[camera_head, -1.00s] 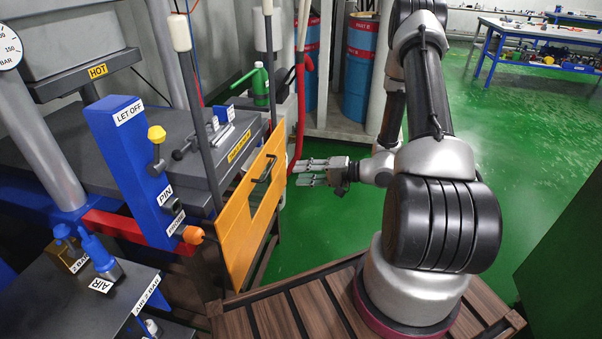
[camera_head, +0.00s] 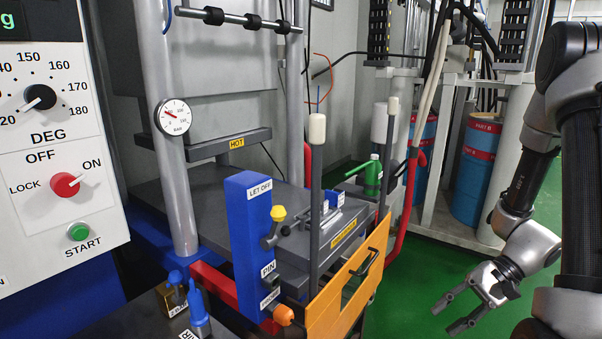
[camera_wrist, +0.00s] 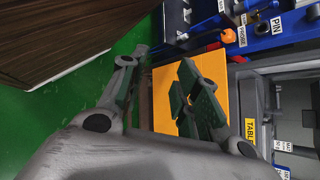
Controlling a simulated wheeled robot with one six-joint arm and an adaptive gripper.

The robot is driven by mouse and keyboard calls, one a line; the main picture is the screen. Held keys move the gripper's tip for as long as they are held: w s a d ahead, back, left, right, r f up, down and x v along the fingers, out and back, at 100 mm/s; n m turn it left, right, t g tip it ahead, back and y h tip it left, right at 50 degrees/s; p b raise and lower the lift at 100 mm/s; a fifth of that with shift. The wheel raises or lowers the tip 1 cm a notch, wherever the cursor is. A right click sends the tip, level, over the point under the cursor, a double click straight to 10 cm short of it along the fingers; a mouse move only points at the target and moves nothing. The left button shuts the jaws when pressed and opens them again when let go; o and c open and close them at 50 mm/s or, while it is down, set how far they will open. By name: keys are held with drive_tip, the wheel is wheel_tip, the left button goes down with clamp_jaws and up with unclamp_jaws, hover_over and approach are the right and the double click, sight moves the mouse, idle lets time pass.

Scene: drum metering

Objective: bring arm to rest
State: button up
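My arm comes in at the right of the head view, over the green floor. My gripper (camera_head: 447,316) hangs at the lower right, to the right of the orange panel (camera_head: 350,285) and apart from it. Its fingers are spread with nothing between them. In the wrist view my gripper (camera_wrist: 160,85) also shows its two fingers wide apart, with the orange panel (camera_wrist: 200,72) beyond them.
A press with a blue "LET OFF" post (camera_head: 252,240) stands at centre. A control panel (camera_head: 55,150) with knobs is at the left. A green bottle (camera_head: 373,175) and blue drums (camera_head: 474,170) stand behind. Green floor (camera_head: 425,270) is open between panel and arm.

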drive_tip(key=s+d+r+n+t+h, duration=0.1)
drive_tip(key=s+d+r+n+h, duration=0.1)
drive_tip(key=d+r+h, duration=0.45)
drive_tip(key=s+d+r+n+h, duration=0.1)
drive_tip(key=s+r+n+h, duration=0.2)
drive_tip(key=r, duration=0.6)
wheel_tip(320, 180, up, 9)
drive_tip(key=s+a+n+t, duration=0.1)
drive_tip(key=a+n+t, duration=0.1)
drive_tip(key=t, duration=0.3)
drive_tip(key=shift+a+n+t+h, duration=0.3)
drive_tip(key=shift+a+n+h, duration=0.05)
drive_tip(key=shift+n+h, duration=0.15)
